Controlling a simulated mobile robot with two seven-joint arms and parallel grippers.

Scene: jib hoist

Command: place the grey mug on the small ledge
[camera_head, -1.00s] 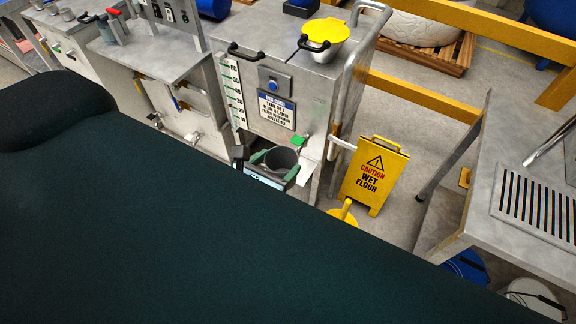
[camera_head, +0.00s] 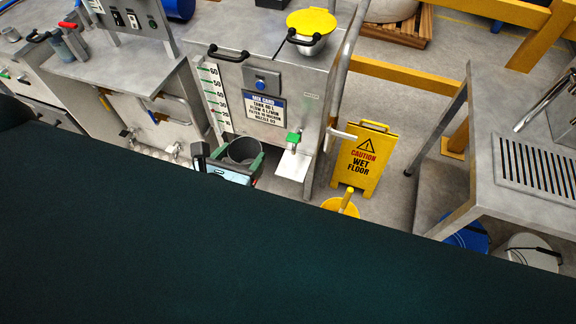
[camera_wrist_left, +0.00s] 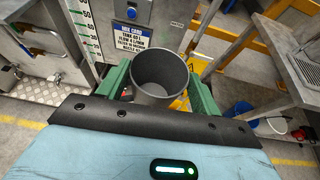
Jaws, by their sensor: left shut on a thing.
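The grey mug (camera_head: 243,151) is upright in my left gripper (camera_head: 238,160), whose green fingers are shut on its two sides. In the left wrist view the mug (camera_wrist_left: 160,76) shows its open, empty-looking mouth between the fingers (camera_wrist_left: 160,92). The small ledge (camera_head: 294,166) is a metal shelf on the front of the steel cabinet, below a green-handled tap (camera_head: 293,139). In the head view the mug is left of the ledge and apart from it. The ledge looks bare. My right gripper is not in view.
The steel cabinet (camera_head: 232,78) has a level scale and a sign on its front. A yellow wet-floor sign (camera_head: 365,158) stands right of the ledge. A grated steel table (camera_head: 482,120) is farther right. My own dark body hides the lower part of the head view.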

